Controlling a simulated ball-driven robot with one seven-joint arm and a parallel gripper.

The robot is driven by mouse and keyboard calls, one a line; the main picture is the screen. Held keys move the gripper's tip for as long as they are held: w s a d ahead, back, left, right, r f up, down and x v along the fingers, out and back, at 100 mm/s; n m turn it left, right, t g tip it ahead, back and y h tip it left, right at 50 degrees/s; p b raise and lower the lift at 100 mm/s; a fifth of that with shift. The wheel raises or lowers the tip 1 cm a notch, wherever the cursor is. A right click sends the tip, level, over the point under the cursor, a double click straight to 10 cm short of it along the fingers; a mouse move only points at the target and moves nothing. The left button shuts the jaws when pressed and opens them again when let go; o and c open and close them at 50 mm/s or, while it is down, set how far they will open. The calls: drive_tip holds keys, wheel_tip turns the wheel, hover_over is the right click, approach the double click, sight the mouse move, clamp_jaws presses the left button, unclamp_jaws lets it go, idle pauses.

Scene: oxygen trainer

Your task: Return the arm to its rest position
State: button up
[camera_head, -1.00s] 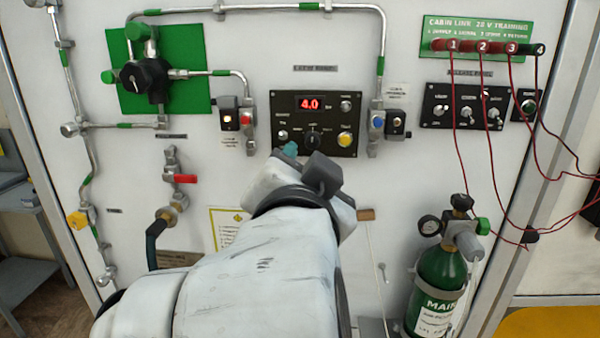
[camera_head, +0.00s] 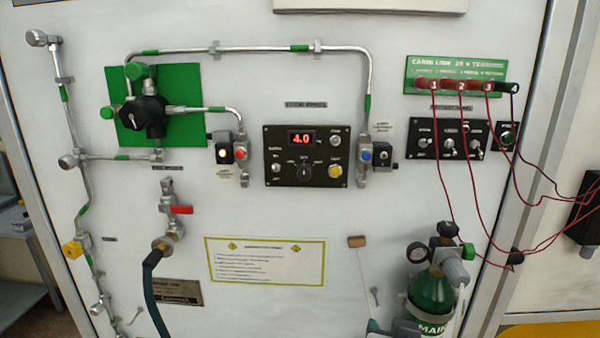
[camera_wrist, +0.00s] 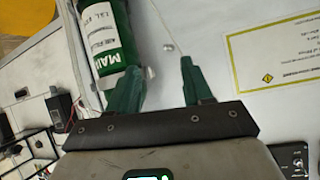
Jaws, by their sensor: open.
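No object is held. The green MAIN cylinder (camera_wrist: 108,40) lies behind and left of the left finger in that view; whether they touch cannot be told. In the head view a small teal and grey part, likely of my gripper, shows at the bottom edge beside the green cylinder (camera_head: 433,292). The rest of my arm is out of the head view.
The white panel carries a control box (camera_head: 305,155) reading 4.0, a red-handled valve (camera_head: 180,210), a dark hose (camera_head: 152,285) and a yellow-bordered notice (camera_head: 266,262). Red leads (camera_head: 480,170) hang at the right.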

drive_tip(key=s+d+f+n+g+p, duration=0.1)
drive_tip(key=s+d+f+g, duration=0.2)
drive_tip(key=s+d+f, duration=0.4)
drive_tip(key=s+d+f+n+g+p, duration=0.1)
drive_tip(key=s+d+f+g, duration=0.25)
drive_tip(key=s+f, duration=0.5)
drive_tip(key=s+d+f+g+y, duration=0.1)
drive_tip(key=s+f+g, duration=0.1)
drive_tip(key=s, duration=0.5)
drive_tip(key=s+d+f+n+g+y+p, duration=0.1)
drive_tip(key=s+f+g, duration=0.1)
drive_tip(key=s+f, duration=0.3)
drive_tip(key=s, duration=0.2)
drive_tip(key=shift+s+d, duration=0.25)
drive_tip(key=shift+s, duration=0.05)
